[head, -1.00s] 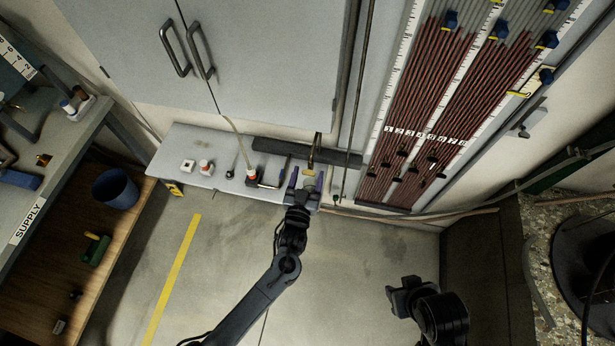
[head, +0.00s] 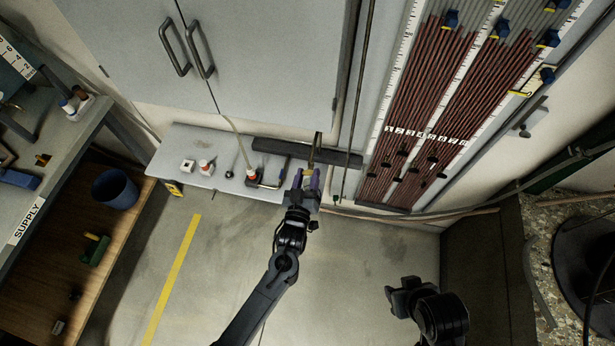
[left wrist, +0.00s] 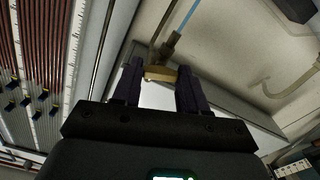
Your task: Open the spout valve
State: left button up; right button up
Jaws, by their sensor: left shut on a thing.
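Tubes on a manometer board (head: 425,110) stand to the right. A blue bucket (head: 115,189) is on the wooden lower shelf at left. Floor in front is clear.

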pick_arm(q)
jog(key=shift+n, duration=1)
jog(key=o, duration=1.1)
jog(key=shift+c, duration=0.2)
jog(key=p+v, duration=0.1)
jog(key=v, duration=1)
jog(key=shift+w, duration=0.1)
